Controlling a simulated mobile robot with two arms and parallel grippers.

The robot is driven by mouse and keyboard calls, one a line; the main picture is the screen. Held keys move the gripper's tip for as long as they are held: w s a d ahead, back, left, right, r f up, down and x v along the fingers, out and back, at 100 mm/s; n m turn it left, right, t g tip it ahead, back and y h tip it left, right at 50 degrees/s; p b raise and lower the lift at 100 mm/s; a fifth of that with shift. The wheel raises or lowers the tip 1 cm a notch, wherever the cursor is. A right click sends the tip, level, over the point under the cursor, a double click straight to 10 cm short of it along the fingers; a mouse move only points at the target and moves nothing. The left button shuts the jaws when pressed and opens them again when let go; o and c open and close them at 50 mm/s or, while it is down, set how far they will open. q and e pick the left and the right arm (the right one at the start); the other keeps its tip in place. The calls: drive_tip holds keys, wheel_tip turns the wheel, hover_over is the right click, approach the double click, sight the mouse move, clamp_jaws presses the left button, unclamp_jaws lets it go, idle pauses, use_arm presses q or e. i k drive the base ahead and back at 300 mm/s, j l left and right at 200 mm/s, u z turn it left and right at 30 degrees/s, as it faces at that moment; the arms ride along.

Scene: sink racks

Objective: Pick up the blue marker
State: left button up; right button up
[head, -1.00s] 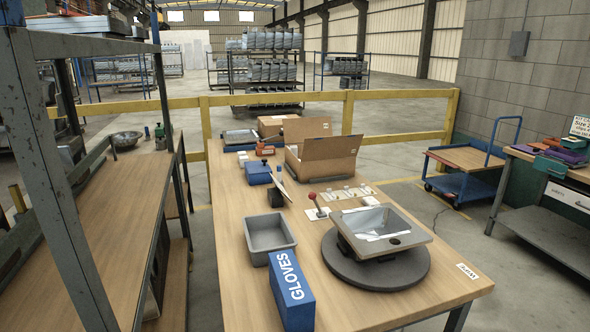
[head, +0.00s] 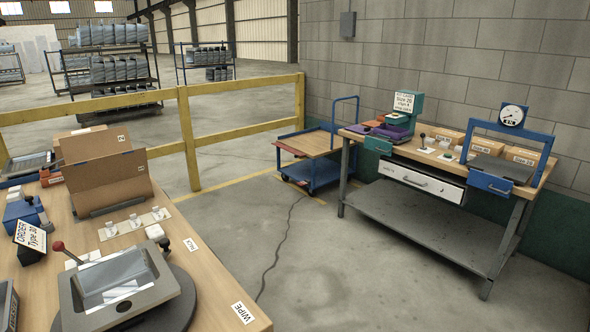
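I cannot make out a blue marker in the head view. The wooden worktable (head: 207,267) at the left carries a grey sink (head: 118,287) on a dark round turntable (head: 180,304). A strip with small white clips (head: 134,222) lies behind the sink, and a small dark-and-white item (head: 158,236) stands at the strip's right end. Neither of my grippers is in view.
A workbench (head: 428,155) with a white drawer, boxes and a dial gauge stands against the block wall at the right. A blue cart (head: 316,150) stands beside it. A yellow rail (head: 240,119) runs behind the worktable. The floor (head: 315,260) between table and bench is open, with a cable on it.

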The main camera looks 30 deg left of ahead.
sight(39, 209)
drive_tip(key=i+l+z, duration=0.15)
drive_tip(key=i, duration=0.55)
drive_tip(key=i+l+z, duration=0.1)
drive_tip(key=i, duration=0.65)
drive_tip(key=i+j+u, duration=0.1)
drive_tip(key=i+u, duration=0.5)
drive_tip(key=u, duration=0.2)
drive_tip(key=i+u, duration=0.4)
drive_tip(key=i+l+u, duration=0.2)
drive_tip(key=u, duration=0.2)
drive_tip(key=i+j+u, duration=0.15)
drive_tip(key=i+u, duration=0.2)
drive_tip(key=i, duration=0.25)
drive_tip(key=i+u, duration=0.35)
drive_tip(key=i, duration=0.3)
drive_tip(key=i+l+u, duration=0.15)
drive_tip(key=i, duration=0.35)
drive_tip(key=i+l+u, duration=0.15)
drive_tip(key=i, duration=0.3)
drive_tip(key=i+l+u, duration=0.15)
drive_tip(key=i+l, duration=0.2)
drive_tip(key=i, duration=0.15)
